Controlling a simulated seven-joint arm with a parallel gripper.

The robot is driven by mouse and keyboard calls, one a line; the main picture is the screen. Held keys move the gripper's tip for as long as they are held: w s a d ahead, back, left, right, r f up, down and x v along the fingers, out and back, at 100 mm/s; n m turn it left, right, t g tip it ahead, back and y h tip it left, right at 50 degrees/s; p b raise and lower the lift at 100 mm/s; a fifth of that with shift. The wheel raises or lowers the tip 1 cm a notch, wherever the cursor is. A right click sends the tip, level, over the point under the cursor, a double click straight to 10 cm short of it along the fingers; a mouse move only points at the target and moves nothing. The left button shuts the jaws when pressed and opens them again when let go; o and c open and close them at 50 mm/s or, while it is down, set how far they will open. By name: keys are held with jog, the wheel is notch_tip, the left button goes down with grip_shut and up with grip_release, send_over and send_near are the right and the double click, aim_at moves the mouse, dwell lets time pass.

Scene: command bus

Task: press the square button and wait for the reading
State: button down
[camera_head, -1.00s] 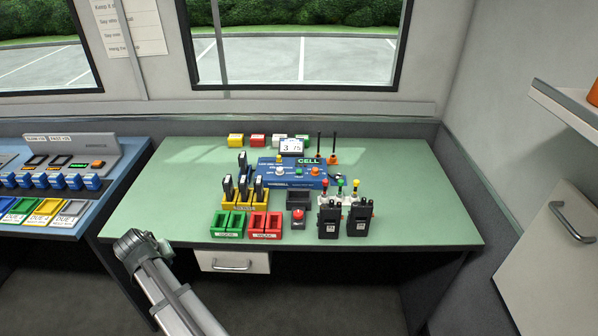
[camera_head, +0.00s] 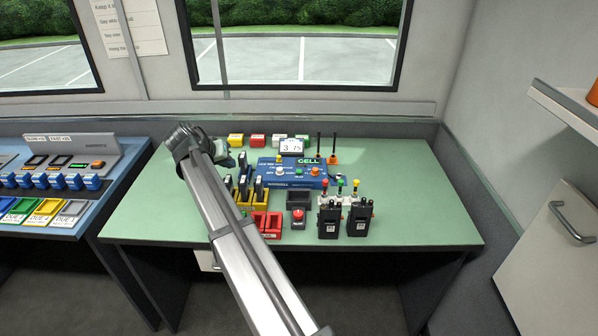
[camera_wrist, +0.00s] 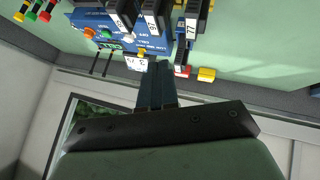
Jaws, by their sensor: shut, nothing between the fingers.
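A blue console (camera_head: 290,183) stands on the green desk, with a small white display (camera_head: 291,146) at its back edge; the digits look like 3 and 75. It carries a yellow button (camera_head: 280,160), a white knob (camera_head: 280,171), a green button (camera_head: 299,171) and an orange button (camera_head: 315,171). Their exact shapes are too small to tell. The console appears upside down in the wrist view (camera_wrist: 95,22). My gripper (camera_wrist: 158,66) is shut and empty, above the desk. In the head view it is left of the console, partly hidden by my arm.
Black battery-like packs (camera_head: 259,188) stand in a yellow rack left of the console. Coloured boxes (camera_head: 236,140) line the back. The desk's right side is clear.

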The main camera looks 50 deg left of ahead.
aim_at(296, 172)
jog(key=w+d+h, duration=0.1)
jog(key=w+d, duration=0.1)
jog(key=w, duration=0.9)
jog(key=w+d+m+t+h, duration=0.1)
jog(key=w+d, duration=0.2)
jog(key=w, duration=0.8)
jog(key=shift+w+d+r+h, duration=0.2)
jog(key=shift+w+h, duration=0.1)
jog(key=shift+w, duration=0.1)
jog(key=shift+f, duration=0.1)
jog(key=shift+f, duration=4.3)
jog(key=shift+f, duration=0.1)
jog(key=shift+f, duration=0.3)
jog(key=shift+f, duration=0.35)
jog(key=shift+r, duration=0.75)
